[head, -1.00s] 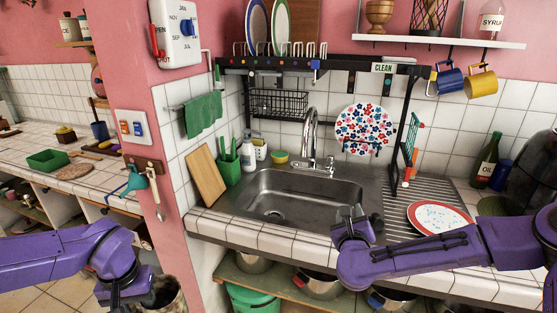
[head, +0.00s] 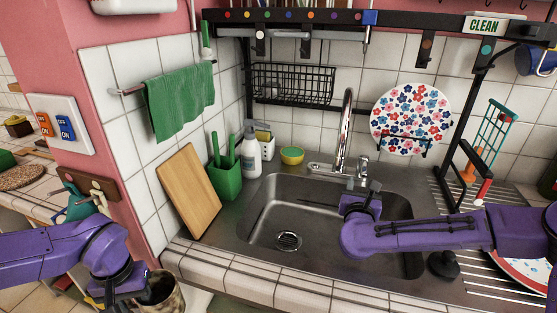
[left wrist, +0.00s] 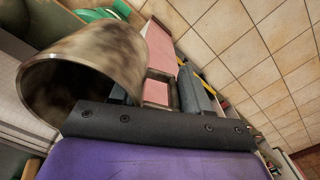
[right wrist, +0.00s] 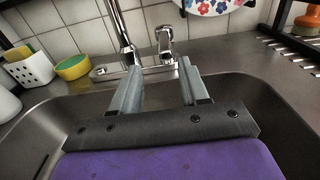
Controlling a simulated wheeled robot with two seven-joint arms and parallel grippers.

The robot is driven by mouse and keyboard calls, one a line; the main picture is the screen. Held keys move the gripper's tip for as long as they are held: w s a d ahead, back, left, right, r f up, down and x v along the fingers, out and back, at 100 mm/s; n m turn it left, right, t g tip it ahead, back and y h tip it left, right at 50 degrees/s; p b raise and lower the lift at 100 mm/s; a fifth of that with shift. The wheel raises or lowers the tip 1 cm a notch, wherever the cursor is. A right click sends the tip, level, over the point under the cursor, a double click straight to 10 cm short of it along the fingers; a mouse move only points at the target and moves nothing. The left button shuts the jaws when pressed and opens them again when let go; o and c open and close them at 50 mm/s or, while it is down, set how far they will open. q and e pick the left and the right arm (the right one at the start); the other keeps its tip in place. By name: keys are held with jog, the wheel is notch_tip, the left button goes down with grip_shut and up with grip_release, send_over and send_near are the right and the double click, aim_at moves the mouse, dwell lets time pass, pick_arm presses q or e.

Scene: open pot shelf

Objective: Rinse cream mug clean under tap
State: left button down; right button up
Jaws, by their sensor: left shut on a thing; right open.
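The cream mug (head: 163,292), smeared with brown dirt, is at the lower left below the counter edge, partly cut off. My left gripper (head: 122,290) is shut on it. The mug's open mouth and stained side fill the left of the left wrist view (left wrist: 85,75). The chrome tap (head: 345,125) stands behind the steel sink (head: 285,215); no water stream shows. My right gripper (head: 368,190) is over the sink, in front of the tap's lever (head: 363,170). In the right wrist view its two fingers (right wrist: 157,85) are apart and empty, pointing towards the lever (right wrist: 165,42).
A green utensil holder (head: 225,182), soap bottle (head: 251,155) and wooden board (head: 188,190) stand left of the sink. A yellow-green bowl (head: 291,155) sits behind it. A black plug (head: 443,264) lies to its right. The rack (head: 400,22) spans above. The sink basin is empty.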

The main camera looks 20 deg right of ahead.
aim_at(362, 168)
jog(key=w+d+r+p, duration=0.1)
jog(key=d, duration=0.1)
jog(key=w+d+r, duration=0.1)
jog(key=w+d, duration=0.1)
jog(key=shift+w+r+p, duration=0.15)
jog(key=shift+p, duration=0.2)
pick_arm(q)
jog(key=r, duration=0.1)
jog(key=s+r, duration=0.1)
jog(key=shift+r, duration=0.3)
pick_arm(e)
jog(key=w, duration=0.1)
jog(key=w+f, duration=0.1)
jog(key=w, duration=0.1)
jog(key=w+d+f, duration=0.1)
jog(key=shift+w, duration=0.3)
pick_arm(q)
jog(key=shift+s+r, duration=0.25)
jog(key=shift+s, duration=0.15)
pick_arm(e)
jog(key=shift+s+d+r, duration=0.1)
jog(key=shift+s+r, duration=0.2)
jog(key=shift+s, duration=0.15)
jog(key=shift+s+r, duration=0.1)
jog(key=shift+s, duration=0.05)
jog(key=shift+c, duration=0.8)
grip_shut()
